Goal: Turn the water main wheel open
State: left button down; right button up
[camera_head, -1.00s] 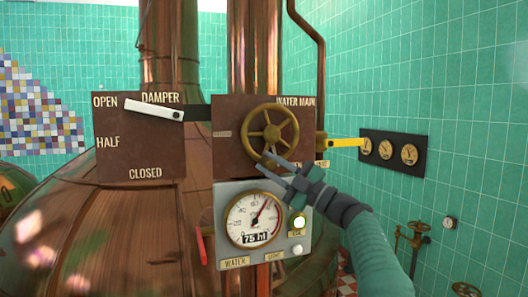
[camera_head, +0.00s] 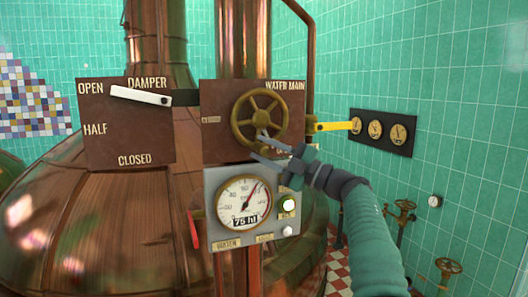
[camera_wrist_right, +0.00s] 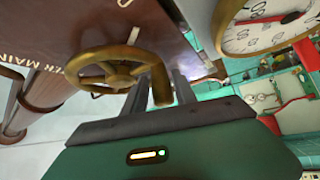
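The water main wheel (camera_head: 260,118) is a round brass handwheel with spokes on a brown plate (camera_head: 215,148) lettered WATER MAIN. My right gripper (camera_head: 258,146) reaches in from the lower right, its two fingers apart at the wheel's lower rim. In the right wrist view the wheel (camera_wrist_right: 110,65) shows at the upper left, and a brass handle on its rim stands between the spread fingers of my right gripper (camera_wrist_right: 160,85). Gaps seem to show beside the handle; I cannot tell whether either finger touches it. My left gripper is not in view.
A gauge box (camera_head: 213,180) reading 75 hl hangs just below the wheel. The damper plate (camera_head: 105,128) with its white lever (camera_head: 140,95) is at left. A yellow lever (camera_head: 334,127) and a dial panel (camera_head: 379,132) are at right. Copper kettle (camera_head: 90,215) lies behind.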

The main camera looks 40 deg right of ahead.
jog(key=shift+o, duration=1)
jog(key=shift+s+d+f, duration=0.1)
jog(key=shift+d+f, duration=0.05)
jog(key=shift+f, duration=0.05)
jog(key=b+v, duration=0.6)
jog(key=v, duration=1)
jog(key=shift+s+d+b, duration=0.15)
jog(key=shift+b, duration=0.15)
jog(key=shift+f, duration=0.1)
